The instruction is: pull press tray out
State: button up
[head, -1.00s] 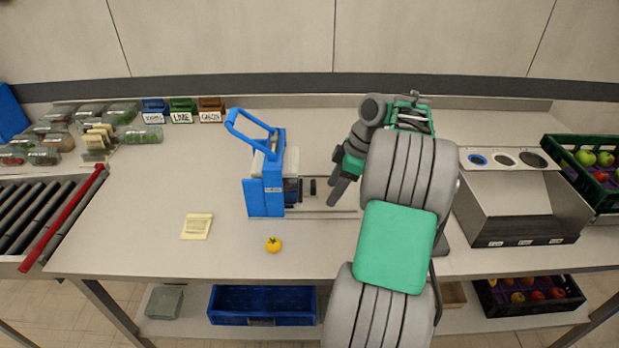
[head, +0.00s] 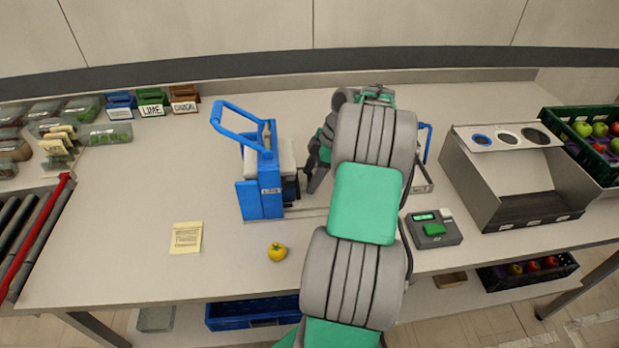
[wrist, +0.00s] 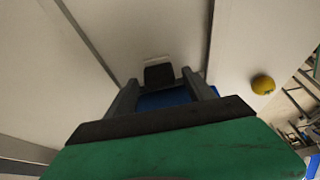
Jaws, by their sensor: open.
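The blue press (head: 262,190) with its raised handle stands in the middle of the table. A dark part (head: 290,189) shows in its right-hand opening. Pale rails (head: 310,212) run from its base to the right, partly behind my arm. In the wrist view my gripper (wrist: 155,85) is open, with a dark block (wrist: 159,74), which looks like the tray's handle, in line with the gap. I cannot tell whether the fingers touch it. The tray itself is mostly hidden.
A yellow fruit (head: 277,252) and a note (head: 186,237) lie in front of the press. A scale-like device (head: 435,228) and a metal bin (head: 515,180) stand to the right. Labelled boxes (head: 152,100) stand at the back left.

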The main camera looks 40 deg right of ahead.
jog(key=shift+a+f, duration=0.1)
jog(key=shift+f, duration=0.2)
jog(key=shift+c, duration=0.3)
grip_shut()
dwell(0.5)
